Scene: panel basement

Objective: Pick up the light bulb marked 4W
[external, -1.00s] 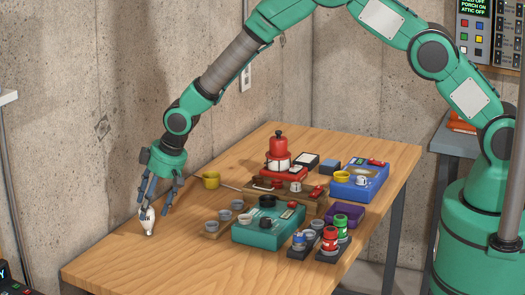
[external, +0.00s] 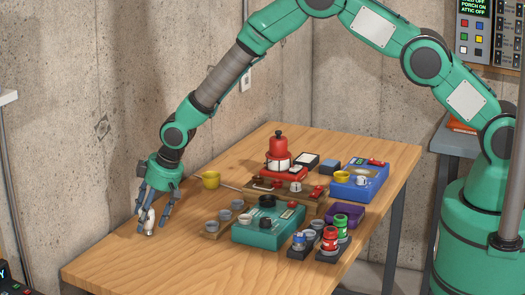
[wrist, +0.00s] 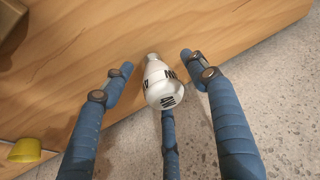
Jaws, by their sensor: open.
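The white light bulb (external: 147,219) stands at the left end of the wooden table, its narrow end down. In the wrist view the bulb (wrist: 160,86) shows black printing; a 4 and a W can be partly made out. My gripper (external: 155,229) has come down around the bulb. In the wrist view its blue fingers (wrist: 158,72) are spread on either side of the bulb, with a third finger behind it. There are gaps between the bulb and the two side fingers. Whether the third finger touches it, I cannot tell.
Grey cups (external: 225,215), a teal box (external: 262,234) and a red device (external: 280,160) stand further right. The table's front left is bare; its edge is close to the bulb.

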